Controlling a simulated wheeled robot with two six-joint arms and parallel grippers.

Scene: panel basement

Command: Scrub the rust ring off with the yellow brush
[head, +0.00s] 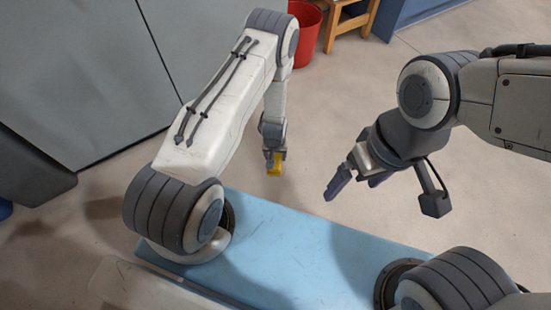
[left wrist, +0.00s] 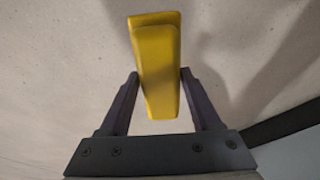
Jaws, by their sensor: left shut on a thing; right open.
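The yellow brush (left wrist: 157,70) is held between the two fingers of my left gripper (left wrist: 157,95). In the head view, only a small yellow part of the brush (head: 274,168) shows at the tip of my left gripper (head: 273,155), above the floor. The bristles cannot be made out. My right gripper (head: 352,184) is open and empty, to the right of the left one, with its fingers pointing left and down. No rust ring can be made out in either view.
A grey cabinet (head: 70,70) stands at the left. A red bucket (head: 304,35) and a wooden stool (head: 350,20) stand at the back, beside a blue unit (head: 410,12). The pale floor (head: 310,120) between them and my grippers is clear.

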